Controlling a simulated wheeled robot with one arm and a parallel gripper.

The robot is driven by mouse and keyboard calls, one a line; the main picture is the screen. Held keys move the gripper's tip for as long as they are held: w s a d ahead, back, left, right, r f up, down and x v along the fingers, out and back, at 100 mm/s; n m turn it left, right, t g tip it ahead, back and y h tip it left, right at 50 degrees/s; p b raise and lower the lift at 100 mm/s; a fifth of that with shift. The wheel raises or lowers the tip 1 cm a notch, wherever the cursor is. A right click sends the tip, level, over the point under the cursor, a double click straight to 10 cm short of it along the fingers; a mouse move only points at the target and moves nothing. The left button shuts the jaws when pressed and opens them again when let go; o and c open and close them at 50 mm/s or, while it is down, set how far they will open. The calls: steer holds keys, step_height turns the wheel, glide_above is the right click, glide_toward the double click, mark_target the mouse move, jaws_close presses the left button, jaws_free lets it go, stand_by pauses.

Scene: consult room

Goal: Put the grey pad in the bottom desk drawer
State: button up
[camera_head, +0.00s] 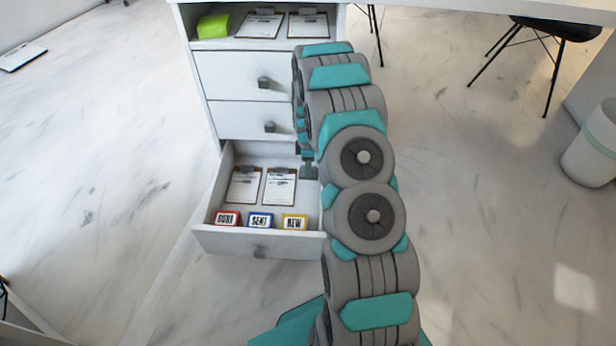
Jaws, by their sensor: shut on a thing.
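The bottom desk drawer (211,209) is pulled open at the lower left of the desk. My gripper (308,164) points down over the right rear part of this drawer, partly hidden behind my arm. It is shut on a small dark grey thing (309,173), which looks like the grey pad. My arm hides much of it, and I cannot tell whether it touches the drawer floor. Two clipboards (244,187) (279,188) lie in the drawer. Red (228,218), blue (261,220) and yellow (294,221) labelled blocks stand along its front.
Two shut drawers (238,76) (240,120) are above. The open shelf on top holds a green block (213,26) and two clipboards (259,23) (308,24). A dark chair (556,28) and a white bin (592,150) stand at right. The floor left of the drawer is mostly clear.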

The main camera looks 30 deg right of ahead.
mark_target(308, 184)
steer(key=shift+w+f, duration=0.1)
steer(key=shift+f, duration=2.25)
steer(key=shift+f, duration=0.2)
steer(key=o, duration=1.2)
steer(key=shift+r, duration=0.1)
step_height(308, 184, up, 13)
steer(key=shift+a+f, duration=0.1)
steer(key=shift+f, duration=0.1)
steer(key=s+a+r+m, duration=0.3)
steer(key=s+a+r, duration=0.2)
steer(key=s+r, duration=0.3)
steer(key=s+a+r+m+g, duration=0.15)
steer(key=s+a+r, duration=0.25)
steer(key=s+r, duration=0.4)
steer(key=s+a+r+m, duration=0.3)
steer(key=s+a+r, duration=0.2)
steer(key=s+r, duration=0.3)
steer(key=s+a+r+m, duration=0.1)
steer(key=s+m, duration=0.1)
steer(key=s, duration=0.6)
steer(key=s+a+r+m, duration=0.2)
steer(key=s, duration=0.7)
steer(key=shift+s+m, duration=0.15)
steer(key=shift+m, duration=0.2)
